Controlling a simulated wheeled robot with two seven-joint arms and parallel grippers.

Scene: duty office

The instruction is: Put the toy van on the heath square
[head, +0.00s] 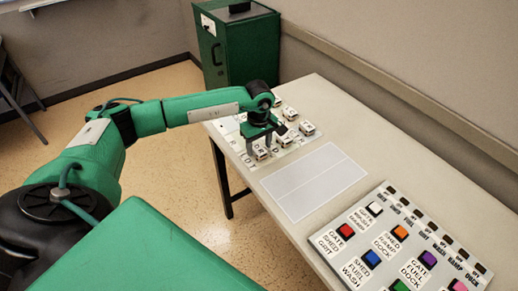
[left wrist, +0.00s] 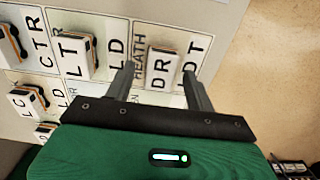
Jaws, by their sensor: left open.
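My left gripper (left wrist: 165,88) is open, its two fingers on either side of a small white block marked DR (left wrist: 163,62) on the lettered board. I cannot tell whether the fingers touch it. The word HEATH is printed along the left edge of the board square (left wrist: 143,22) where this block stands. In the head view my left gripper (head: 259,141) is low over the board's near end, with a white block (head: 261,152) by its fingers. The blocks are too small for me to tell which is the toy van. My right gripper is not in view.
Other small white blocks stand on the lettered board (left wrist: 20,105), close to the left of my gripper. A blank pale panel (head: 314,182) lies nearer on the table (head: 350,130), then a panel of coloured buttons (head: 403,245). A green cabinet (head: 240,50) stands behind.

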